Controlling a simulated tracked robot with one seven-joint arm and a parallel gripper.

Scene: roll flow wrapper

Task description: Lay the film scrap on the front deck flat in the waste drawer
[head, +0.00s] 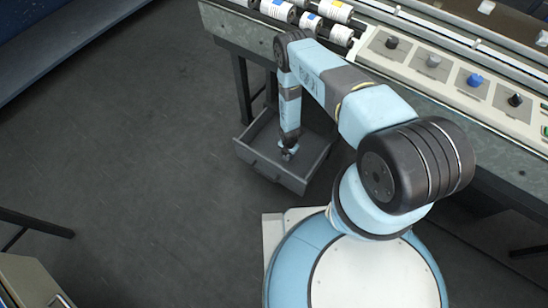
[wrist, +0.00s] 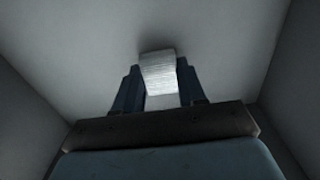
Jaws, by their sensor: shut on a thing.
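The waste drawer (head: 260,164) is a grey open tray, pulled out below the machine's front side. My gripper (head: 288,154) points down inside it. In the wrist view my gripper (wrist: 160,88) is shut on the film scrap (wrist: 158,70), a pale, ribbed, silvery strip between the two dark fingers. The scrap's far end reaches out past the fingertips over the drawer floor (wrist: 215,45). I cannot tell whether the scrap touches the floor. In the head view the scrap is too small to make out at the gripper.
The drawer walls (wrist: 298,90) stand on both sides of my gripper. Above is the machine deck with several labelled rolls (head: 278,10) and a panel of knobs, one blue (head: 475,80). A table leg (head: 242,88) stands behind the drawer. The floor (head: 130,150) at left is clear.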

